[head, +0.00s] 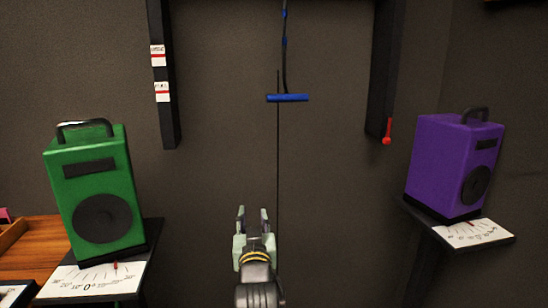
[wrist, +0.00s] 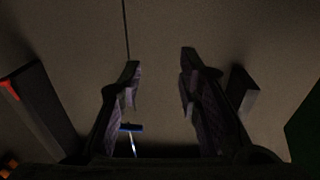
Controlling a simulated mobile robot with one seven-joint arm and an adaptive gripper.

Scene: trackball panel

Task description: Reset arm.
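My gripper (head: 253,214) is in the lower middle of the head view, pointing at the dark wall. Its two fingers (wrist: 160,75) stand apart in the wrist view with nothing between the tips, so it is open and empty. No part of it touches an object in view.
A green speaker (head: 102,190) stands on a dial stand at left, a purple speaker (head: 453,165) on one at right. A blue bar handle (head: 287,98) hangs on a cord above my gripper, also in the wrist view (wrist: 131,127). A red-tipped lever (head: 387,139) hangs right. A wooden table (head: 35,252) is left.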

